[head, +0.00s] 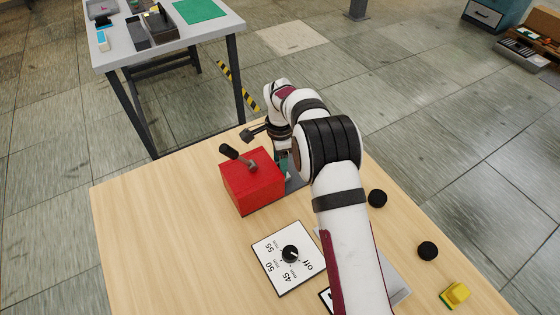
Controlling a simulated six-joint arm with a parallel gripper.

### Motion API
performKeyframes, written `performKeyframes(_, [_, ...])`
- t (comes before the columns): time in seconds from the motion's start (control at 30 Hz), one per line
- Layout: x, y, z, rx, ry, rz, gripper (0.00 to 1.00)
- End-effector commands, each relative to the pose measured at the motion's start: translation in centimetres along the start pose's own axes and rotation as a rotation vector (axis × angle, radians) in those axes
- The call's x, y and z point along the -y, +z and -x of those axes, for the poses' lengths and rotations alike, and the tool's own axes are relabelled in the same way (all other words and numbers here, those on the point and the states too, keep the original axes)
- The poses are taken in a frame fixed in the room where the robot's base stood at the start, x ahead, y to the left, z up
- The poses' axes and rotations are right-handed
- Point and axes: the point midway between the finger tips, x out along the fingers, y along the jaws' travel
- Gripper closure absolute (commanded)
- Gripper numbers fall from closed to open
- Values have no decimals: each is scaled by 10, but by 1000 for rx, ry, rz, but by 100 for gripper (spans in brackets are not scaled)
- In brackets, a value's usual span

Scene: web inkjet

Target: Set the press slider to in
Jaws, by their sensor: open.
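A red box (250,184) stands on the wooden table, with a grey lever ending in a black handle (229,151) on its top. I cannot tell whether this lever is the press slider; no label for it shows. My gripper (254,134) is at the far edge of the table, just behind the red box. Its dark fingers point left and seem empty. Part of a grey and greenish fixture (287,173) shows between the red box and my arm; the rest is hidden.
A white dial panel (274,274) with a black knob lies in front of the red box. A grey plate is partly under my arm. Another table (165,50) stands behind left.

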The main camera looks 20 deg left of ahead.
Motion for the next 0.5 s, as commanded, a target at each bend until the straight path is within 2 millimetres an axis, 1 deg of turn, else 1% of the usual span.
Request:
performKeyframes(0.1, [0, 0, 1, -1, -1, 0, 36])
performKeyframes(0.17, [1, 0, 5, -1, -2, 0, 36])
performKeyframes(0.27, [1, -1, 20, -1, -3, -1, 36])
performKeyframes(0.37, [1, 0, 43, -1, -5, 0, 36])
performKeyframes(0.47, [1, 0, 70, -1, -5, 0, 36])
performKeyframes(0.5, [1, 0, 81, -1, -6, -1, 36])
